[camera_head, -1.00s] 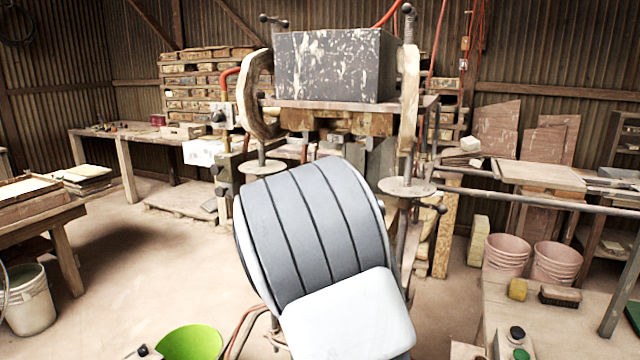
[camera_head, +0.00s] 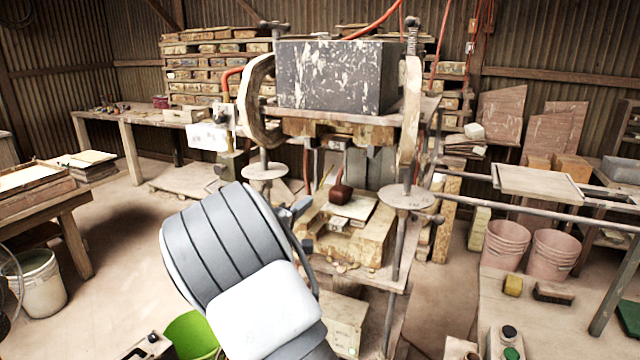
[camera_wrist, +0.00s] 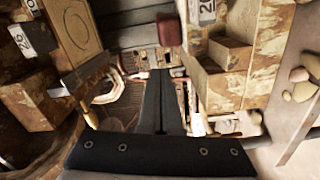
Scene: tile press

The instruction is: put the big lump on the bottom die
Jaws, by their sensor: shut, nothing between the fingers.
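A dark reddish-brown lump (camera_head: 340,194) sits on a pale flat plate (camera_head: 350,208) on the wooden block of the press, below the raised upper part. I take this block to be the bottom die (camera_head: 372,238). A reddish-brown piece (camera_wrist: 169,30), which looks like the same lump, shows beyond my fingertips in the wrist view. My gripper (camera_wrist: 158,75) is shut and empty, apart from that piece. In the head view my arm hides most of my gripper, left of the lump. No second lump is visible, so I cannot compare sizes.
The press's heavy dark block (camera_head: 335,75) hangs above, between two curved side frames. Steel rods and round plates (camera_head: 408,197) flank the die. Tan blocks (camera_wrist: 235,60) stand close to my fingers in the wrist view. A green bucket (camera_head: 190,335) is low at the left.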

